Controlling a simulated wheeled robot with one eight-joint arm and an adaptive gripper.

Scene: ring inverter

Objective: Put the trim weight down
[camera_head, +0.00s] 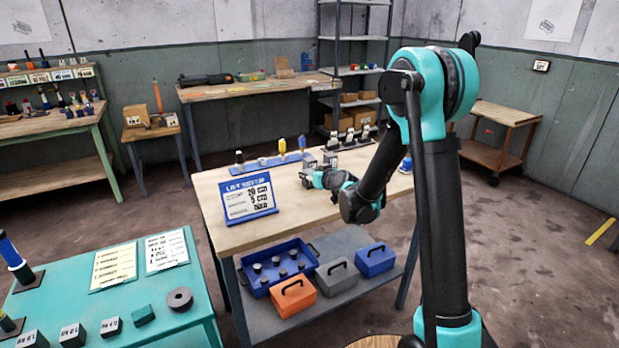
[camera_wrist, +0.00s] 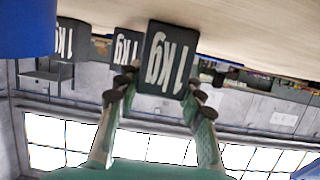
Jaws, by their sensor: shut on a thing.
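The trim weight, a dark block marked 1kg, is between the fingertips of my gripper (camera_wrist: 158,94) in the wrist view (camera_wrist: 167,58), where the picture is upside down. My gripper is shut on it. In the head view my gripper (camera_head: 318,179) is low over the wooden worktable (camera_head: 281,218), pointing left. Small blocks stand close beside it there; I cannot tell which is the held one. Whether the weight touches the tabletop cannot be told.
Two more 1kg blocks (camera_wrist: 126,47) (camera_wrist: 72,40) stand close by. A blue-framed sign (camera_head: 249,198) stands at the table's left. Several dark items (camera_head: 349,137) stand in a row at the back. The table's front has free room. A blue crate (camera_head: 278,267) sits on the shelf below.

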